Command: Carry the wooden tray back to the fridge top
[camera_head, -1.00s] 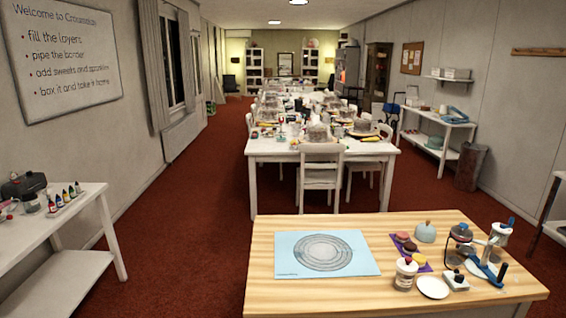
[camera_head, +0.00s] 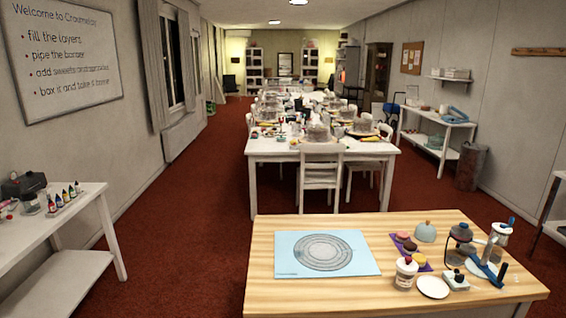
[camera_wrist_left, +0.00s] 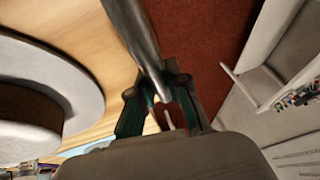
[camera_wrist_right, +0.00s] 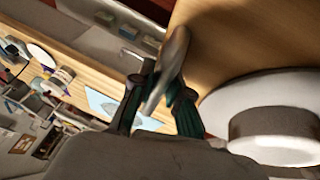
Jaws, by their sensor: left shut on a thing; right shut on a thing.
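The wooden tray (camera_wrist_left: 88,24) shows in the left wrist view as a pale wood surface, and in the right wrist view (camera_wrist_right: 235,35). A grey-white round stand (camera_wrist_left: 82,78) with a raised round middle rests on it and also shows in the right wrist view (camera_wrist_right: 290,95). My left gripper (camera_wrist_left: 158,92) is shut on a grey bar at the tray's edge. My right gripper (camera_wrist_right: 163,92) is shut on a similar bar on its side. The head view shows neither gripper nor the tray. I cannot pick out the fridge for sure.
A wooden table (camera_head: 330,293) stands ahead, with a blue mat (camera_head: 290,265), a white plate (camera_head: 432,287) and several small items. White tables (camera_head: 280,150) with chairs (camera_head: 321,180) run behind it. A white shelf table (camera_head: 60,225) stands left. Red carpet (camera_head: 190,240) is clear between.

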